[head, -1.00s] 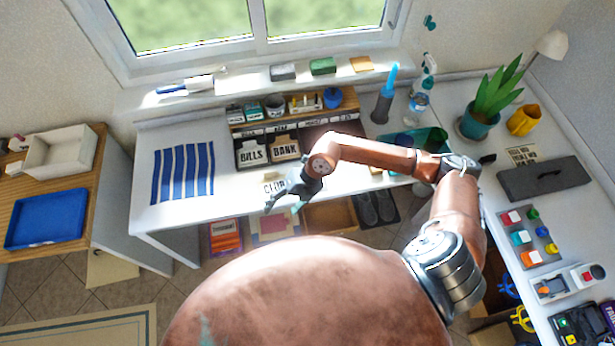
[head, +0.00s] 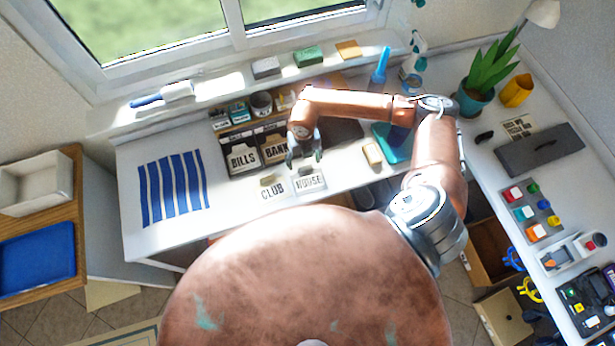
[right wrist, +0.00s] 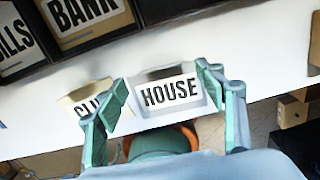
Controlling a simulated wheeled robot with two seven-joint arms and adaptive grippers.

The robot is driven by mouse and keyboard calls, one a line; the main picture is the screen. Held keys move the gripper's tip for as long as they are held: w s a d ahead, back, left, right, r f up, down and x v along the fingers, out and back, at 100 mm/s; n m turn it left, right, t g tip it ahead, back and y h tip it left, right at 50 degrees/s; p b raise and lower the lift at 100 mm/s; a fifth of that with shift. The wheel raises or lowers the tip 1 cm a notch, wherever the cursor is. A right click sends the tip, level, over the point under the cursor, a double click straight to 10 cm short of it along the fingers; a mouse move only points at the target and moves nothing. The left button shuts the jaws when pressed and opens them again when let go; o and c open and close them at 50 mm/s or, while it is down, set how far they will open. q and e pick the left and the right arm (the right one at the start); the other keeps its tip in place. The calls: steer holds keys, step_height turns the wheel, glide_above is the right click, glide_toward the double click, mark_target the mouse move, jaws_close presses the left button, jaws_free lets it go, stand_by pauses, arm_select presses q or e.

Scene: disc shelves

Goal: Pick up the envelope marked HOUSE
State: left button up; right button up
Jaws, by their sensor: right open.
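The envelope marked HOUSE (head: 310,181) lies on the white desk near its front edge, right of the envelope marked CLUB (head: 271,189). In the right wrist view the HOUSE envelope (right wrist: 170,94) shows between the fingertips, and the CLUB envelope (right wrist: 90,103) is partly hidden behind the left finger. My right gripper (head: 304,158) is open and empty, just behind the HOUSE envelope in the head view. In the right wrist view its two fingers (right wrist: 163,82) stand apart on either side of the HOUSE envelope. My left gripper is not in view.
Black slots marked BILLS (head: 243,159) and BANK (head: 275,149) stand at the back of the desk. A striped blue cloth (head: 173,188) lies to the left. The front desk edge is close.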

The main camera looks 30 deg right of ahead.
mark_target(308, 179)
step_height(308, 179, down, 4)
steer(key=shift+d+r, duration=0.1)
steer(key=shift+f, duration=0.35)
steer(key=c, duration=0.7)
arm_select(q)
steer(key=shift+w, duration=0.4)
arm_select(e)
steer(key=shift+c, duration=0.7)
